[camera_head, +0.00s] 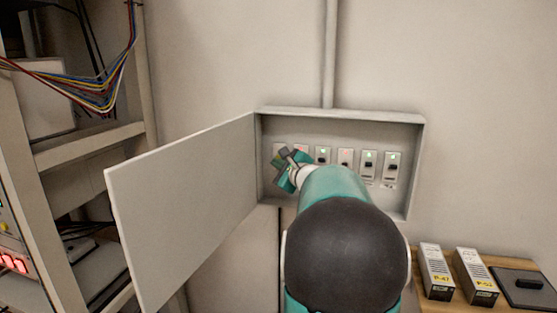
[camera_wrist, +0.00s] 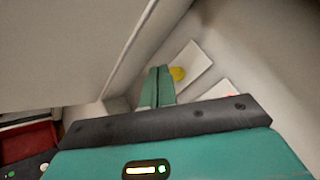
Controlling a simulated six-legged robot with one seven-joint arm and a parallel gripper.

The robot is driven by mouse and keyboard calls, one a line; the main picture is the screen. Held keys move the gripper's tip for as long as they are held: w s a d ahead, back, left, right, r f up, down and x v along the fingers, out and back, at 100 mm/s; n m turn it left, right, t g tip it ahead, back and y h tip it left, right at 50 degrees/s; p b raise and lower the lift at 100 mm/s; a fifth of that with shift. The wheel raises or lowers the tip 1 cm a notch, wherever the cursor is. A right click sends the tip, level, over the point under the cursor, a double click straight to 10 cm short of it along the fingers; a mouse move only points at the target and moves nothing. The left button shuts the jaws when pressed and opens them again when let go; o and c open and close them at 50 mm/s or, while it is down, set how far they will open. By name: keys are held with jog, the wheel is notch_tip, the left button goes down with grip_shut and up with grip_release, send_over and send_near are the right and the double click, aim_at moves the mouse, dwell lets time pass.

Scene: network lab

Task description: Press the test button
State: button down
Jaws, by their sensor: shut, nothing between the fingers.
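An open wall box (camera_head: 412,207) holds a row of several switch plates with small green or red lights. My gripper (camera_head: 284,155) is at the left end of this row and partly hides the leftmost plates. In the wrist view, my gripper's green fingers (camera_wrist: 159,72) are together with nothing between them. A yellow round button (camera_wrist: 178,74) on a white plate (camera_wrist: 194,62) shows just right of the fingertips. I cannot tell whether the fingers touch it. The head view does not show the yellow button clearly.
The box's door (camera_head: 185,205) hangs open to the left, close to my gripper. A rack (camera_head: 95,145) with coloured cables stands at the far left. A wooden table (camera_head: 436,306) at the lower right holds two labelled modules (camera_head: 437,272) and a dark flat case (camera_head: 528,288).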

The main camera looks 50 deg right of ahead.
jog(key=a, duration=0.1)
jog(key=s+a, duration=0.1)
jog(key=a, duration=0.1)
jog(key=s+a, duration=0.1)
jog(key=shift+s+a, duration=0.15)
jog(key=shift+a, duration=0.05)
dwell(0.4)
dwell(0.8)
